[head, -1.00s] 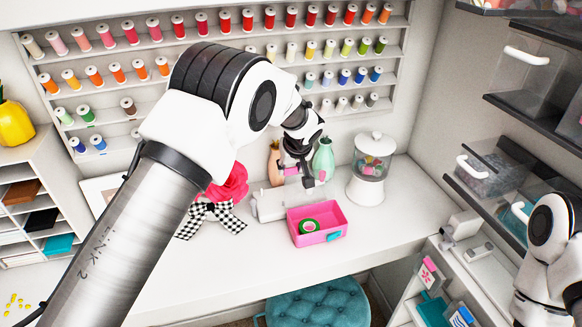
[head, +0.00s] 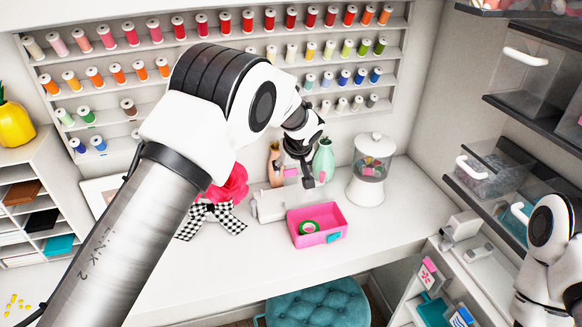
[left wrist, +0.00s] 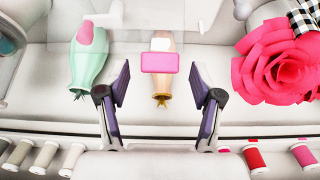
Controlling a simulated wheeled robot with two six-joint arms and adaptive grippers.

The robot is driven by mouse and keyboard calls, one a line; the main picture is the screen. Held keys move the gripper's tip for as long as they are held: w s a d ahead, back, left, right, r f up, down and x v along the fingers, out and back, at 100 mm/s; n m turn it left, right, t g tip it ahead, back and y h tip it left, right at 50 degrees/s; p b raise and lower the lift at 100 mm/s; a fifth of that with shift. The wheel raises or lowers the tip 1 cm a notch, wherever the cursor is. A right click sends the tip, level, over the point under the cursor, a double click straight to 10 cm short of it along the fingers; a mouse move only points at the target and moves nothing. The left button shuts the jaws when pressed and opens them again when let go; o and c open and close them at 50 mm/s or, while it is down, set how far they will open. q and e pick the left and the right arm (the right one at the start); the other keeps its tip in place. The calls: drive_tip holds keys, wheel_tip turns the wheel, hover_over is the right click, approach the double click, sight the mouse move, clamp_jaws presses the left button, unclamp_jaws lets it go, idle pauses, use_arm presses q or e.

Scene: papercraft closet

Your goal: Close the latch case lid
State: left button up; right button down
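The latch case is a pink open box (head: 325,236) on the white desk, with a teal latch (head: 334,238) on its front and a green ring-shaped roll (head: 308,227) inside. A clear panel, seemingly its raised lid, stands behind it; its edges are faint. A pink tab (head: 290,172), probably on that lid, also shows in the left wrist view (left wrist: 160,63). My left gripper (head: 309,184) is above and behind the box. Its fingers (left wrist: 165,88) are spread, with the pink tab slightly beyond the gap between them and nothing held. My right gripper is out of view; only its arm shows.
A mint vase (head: 323,162) and a beige vase (head: 275,165) stand behind the case. A lidded jar (head: 367,186) is to its right, a pink paper flower (head: 231,187) to its left. Thread racks line the wall. The desk in front is clear.

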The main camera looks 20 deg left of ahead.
use_arm(q)
drive_tip(key=shift+r, duration=0.1)
drive_tip(key=v, duration=1.1)
drive_tip(key=shift+s+r, duration=0.2)
drive_tip(key=shift+r, duration=0.1)
drive_tip(key=shift+d, duration=0.1)
drive_tip(key=shift+g, duration=0.4)
drive_tip(key=p+x, duration=0.1)
drive_tip(key=x, duration=0.3)
drive_tip(key=p+x, duration=0.2)
drive_tip(key=x, duration=0.2)
drive_tip(key=w+p+x, duration=0.1)
drive_tip(key=x, duration=0.2)
drive_tip(key=shift+f+p, duration=0.2)
drive_tip(key=shift+p, duration=0.1)
drive_tip(key=shift+w+a+f+h, duration=0.25)
drive_tip(key=shift+w+f+h, duration=0.05)
drive_tip(key=shift+f, duration=0.05)
drive_tip(key=shift+s+d+r, duration=0.1)
drive_tip(key=shift+s+r, duration=0.05)
clamp_jaws()
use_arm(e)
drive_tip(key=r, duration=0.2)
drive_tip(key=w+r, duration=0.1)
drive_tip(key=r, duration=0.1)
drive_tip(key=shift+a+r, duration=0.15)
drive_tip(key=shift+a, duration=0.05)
